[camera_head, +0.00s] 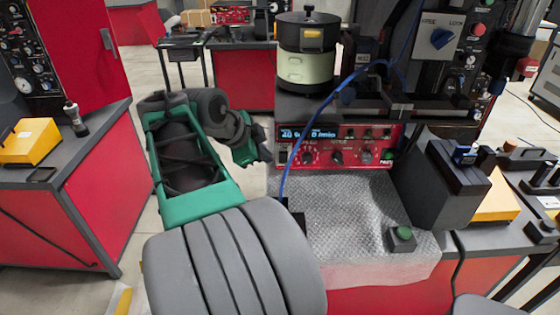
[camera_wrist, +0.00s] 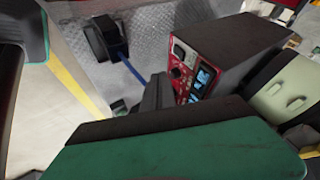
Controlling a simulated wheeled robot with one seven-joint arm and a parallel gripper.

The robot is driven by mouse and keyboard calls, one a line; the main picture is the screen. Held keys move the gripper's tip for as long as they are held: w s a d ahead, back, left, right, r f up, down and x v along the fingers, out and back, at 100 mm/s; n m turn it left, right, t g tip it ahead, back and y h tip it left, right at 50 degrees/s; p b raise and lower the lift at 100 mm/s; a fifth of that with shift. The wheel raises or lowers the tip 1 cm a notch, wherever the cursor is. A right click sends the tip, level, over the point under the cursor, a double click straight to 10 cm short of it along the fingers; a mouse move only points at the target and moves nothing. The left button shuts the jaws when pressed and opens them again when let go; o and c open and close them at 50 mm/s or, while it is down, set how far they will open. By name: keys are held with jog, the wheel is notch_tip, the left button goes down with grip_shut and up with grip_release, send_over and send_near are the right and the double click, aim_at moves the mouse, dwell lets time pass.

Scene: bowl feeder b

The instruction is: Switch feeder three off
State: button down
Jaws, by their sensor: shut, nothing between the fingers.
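A red control panel (camera_head: 340,145) with a lit blue display (camera_head: 308,134), knobs and a row of small switches sits on the bench. In the wrist view the same red panel (camera_wrist: 181,62) shows at an angle under its dark housing. I cannot read which feeder number it bears. A dark and pale green round pot (camera_head: 306,68) stands on top of the housing. My gripper (camera_head: 266,153) is shut and empty, just left of the panel's left end and apart from it. In the wrist view its dark fingers (camera_wrist: 158,90) point toward the panel.
A blue cable (camera_head: 290,165) runs down in front of the panel's left end to a black block (camera_head: 291,216). A dark grey slanted box (camera_head: 445,185) stands to the right. Another red unit (camera_head: 232,14) is far back.

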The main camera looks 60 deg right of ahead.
aim_at(280, 156)
jog(key=d+f, duration=0.2)
jog(key=d, duration=0.1)
jog(key=d+f+p, duration=0.1)
jog(key=d+f, duration=0.4)
jog(key=d, duration=0.1)
jog(key=shift+f+p, duration=0.2)
jog(key=shift+p, duration=0.15)
jog(key=shift+w+d, duration=0.3)
